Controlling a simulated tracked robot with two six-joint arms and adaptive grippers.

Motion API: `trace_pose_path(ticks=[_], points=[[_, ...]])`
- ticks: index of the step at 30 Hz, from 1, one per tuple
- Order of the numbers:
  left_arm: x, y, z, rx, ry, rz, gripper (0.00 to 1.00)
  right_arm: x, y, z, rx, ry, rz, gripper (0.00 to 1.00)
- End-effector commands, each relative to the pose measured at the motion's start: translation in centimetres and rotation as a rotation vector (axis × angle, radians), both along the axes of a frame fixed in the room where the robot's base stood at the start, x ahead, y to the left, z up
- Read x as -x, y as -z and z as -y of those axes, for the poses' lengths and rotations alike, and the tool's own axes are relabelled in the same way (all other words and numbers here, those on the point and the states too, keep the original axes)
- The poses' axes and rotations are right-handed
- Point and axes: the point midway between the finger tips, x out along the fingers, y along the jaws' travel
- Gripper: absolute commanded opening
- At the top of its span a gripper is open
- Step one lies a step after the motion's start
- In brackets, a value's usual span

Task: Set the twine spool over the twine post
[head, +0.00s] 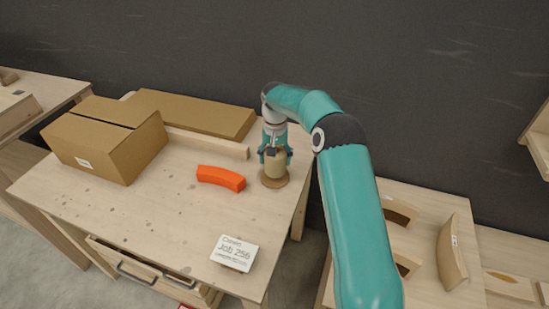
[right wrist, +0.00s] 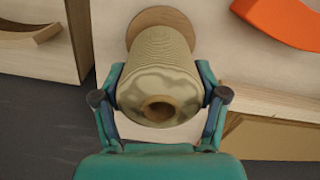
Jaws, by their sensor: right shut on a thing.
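The twine spool (head: 277,165) is a tan wound cylinder near the right edge of the workbench. My right gripper (head: 275,154) is shut on its sides from above. In the right wrist view the spool (right wrist: 158,70) sits between the two fingers of the right gripper (right wrist: 160,95), its dark centre hole facing the camera. A round wooden base (head: 273,181) lies under the spool, and it also shows behind it in the right wrist view (right wrist: 160,14). The twine post itself is hidden; I cannot tell whether it is inside the spool. My left gripper is not in view.
An orange curved block (head: 221,178) lies left of the spool. A cardboard box (head: 108,140), a flat brown package (head: 195,112) and a wooden strip (head: 205,142) are farther left and back.

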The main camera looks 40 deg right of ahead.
Motion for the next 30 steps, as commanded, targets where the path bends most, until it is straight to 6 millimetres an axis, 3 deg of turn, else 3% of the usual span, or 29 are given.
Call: trace_pose_path(ticks=[26,27,30], points=[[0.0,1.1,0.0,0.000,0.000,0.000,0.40,0.0,1.8,0.0,0.001,0.000,0.001,0.32],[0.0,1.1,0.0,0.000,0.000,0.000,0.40,0.0,1.7,0.0,0.001,0.000,0.001,0.79],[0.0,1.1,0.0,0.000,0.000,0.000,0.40,0.0,1.7,0.0,0.001,0.000,0.001,0.95]])
